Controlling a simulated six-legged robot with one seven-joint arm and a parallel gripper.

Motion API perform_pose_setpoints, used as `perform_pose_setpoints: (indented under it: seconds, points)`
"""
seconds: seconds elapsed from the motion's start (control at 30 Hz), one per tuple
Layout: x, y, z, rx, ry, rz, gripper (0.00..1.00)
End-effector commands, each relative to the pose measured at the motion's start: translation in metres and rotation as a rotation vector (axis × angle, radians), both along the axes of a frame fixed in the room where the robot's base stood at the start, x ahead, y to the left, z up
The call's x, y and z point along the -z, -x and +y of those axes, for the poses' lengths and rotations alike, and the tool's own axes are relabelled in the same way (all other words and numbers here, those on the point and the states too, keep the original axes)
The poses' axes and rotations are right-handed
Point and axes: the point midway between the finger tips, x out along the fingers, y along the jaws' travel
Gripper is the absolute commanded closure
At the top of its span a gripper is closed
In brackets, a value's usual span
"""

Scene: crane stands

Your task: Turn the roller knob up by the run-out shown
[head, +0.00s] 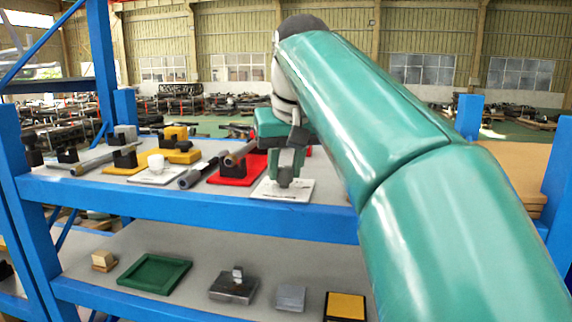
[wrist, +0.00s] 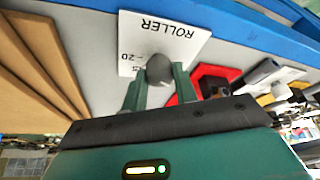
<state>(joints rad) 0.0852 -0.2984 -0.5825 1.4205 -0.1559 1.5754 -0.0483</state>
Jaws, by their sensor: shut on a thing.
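The roller knob (wrist: 158,68) is a rounded grey knob on a white plate (wrist: 193,38). The plate is lettered ROLLER, upside down in the wrist view, with a partly hidden figure that seems to read 20. My gripper (wrist: 157,82) has its two green fingers on either side of the knob, shut on it. In the head view, my gripper (head: 287,172) points down onto the white plate (head: 298,192) at the front of the upper shelf. There the fingers hide most of the knob, and its turn angle cannot be told.
A red plate (head: 226,178) with a black block and grey rod lies just left of the roller plate. Further left are another white plate (head: 150,175) and yellow pieces (head: 178,152). Brown boards (head: 520,165) lie right. A green tray (head: 155,273) sits on the lower shelf.

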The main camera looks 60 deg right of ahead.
Motion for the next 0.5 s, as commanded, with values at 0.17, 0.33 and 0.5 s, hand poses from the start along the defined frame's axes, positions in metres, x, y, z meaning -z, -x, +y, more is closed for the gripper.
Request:
perform_pose_setpoints:
  seconds: [0.17,0.33,0.5]
  points:
    - [-0.0002,-0.0008,-0.0001,0.169,0.003,0.0,0.94]
    - [-0.0004,-0.0015,0.0007,0.331,0.003,0.0,0.94]
    - [-0.0004,-0.0031,0.0011,0.491,0.003,-0.001,0.94]
